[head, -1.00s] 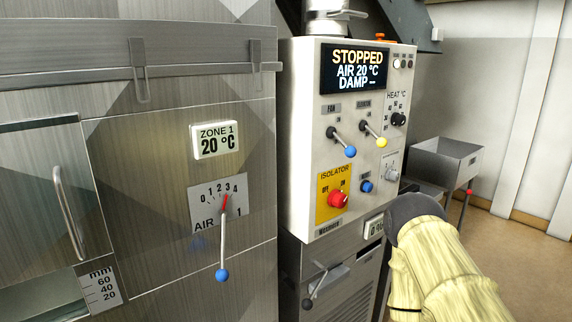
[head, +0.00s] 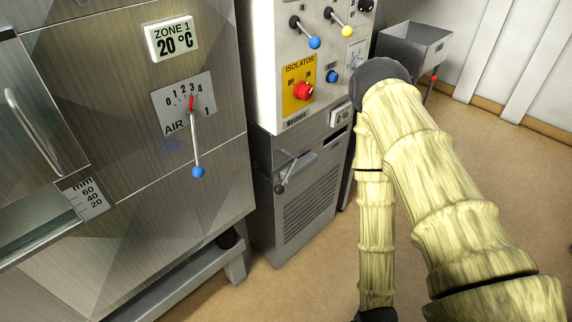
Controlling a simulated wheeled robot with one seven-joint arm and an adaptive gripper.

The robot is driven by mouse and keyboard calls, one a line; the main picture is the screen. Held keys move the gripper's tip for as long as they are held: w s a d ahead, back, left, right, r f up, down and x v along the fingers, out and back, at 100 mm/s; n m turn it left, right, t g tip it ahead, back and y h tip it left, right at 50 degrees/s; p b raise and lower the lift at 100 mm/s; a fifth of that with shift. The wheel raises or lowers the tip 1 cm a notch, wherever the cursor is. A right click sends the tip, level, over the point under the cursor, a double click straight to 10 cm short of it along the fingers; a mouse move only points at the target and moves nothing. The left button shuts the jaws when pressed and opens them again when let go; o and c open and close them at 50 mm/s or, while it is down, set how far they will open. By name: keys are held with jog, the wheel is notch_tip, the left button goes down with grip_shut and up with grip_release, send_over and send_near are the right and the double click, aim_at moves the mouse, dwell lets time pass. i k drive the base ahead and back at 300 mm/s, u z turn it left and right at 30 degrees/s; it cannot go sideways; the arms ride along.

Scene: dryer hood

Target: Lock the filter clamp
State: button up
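A small clamp-like lever with a dark knob (head: 281,188) is on the upper front of the grey louvred cabinet (head: 318,205), below the control box. Its handle slants down to the left from a pivot by a pale metal plate (head: 300,166). No label naming it as the filter clamp is readable, and I cannot tell whether it is locked. My arm, in a yellowish sleeve, is at the right and bends down past the cabinet's right side. My gripper is outside the view, below the bottom edge.
The control box (head: 262,60) has a red isolator knob (head: 303,91) and blue- and yellow-tipped levers. At left, the dryer wall (head: 215,215) carries an air lever with a blue knob (head: 198,172). A grey bin (head: 412,45) stands behind. Floor (head: 310,285) before the cabinet is clear.

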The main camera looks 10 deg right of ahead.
aim_at(279, 188)
jog(key=k, duration=1)
jog(key=z, duration=0.9)
jog(key=i, duration=0.8)
jog(key=u, duration=0.95)
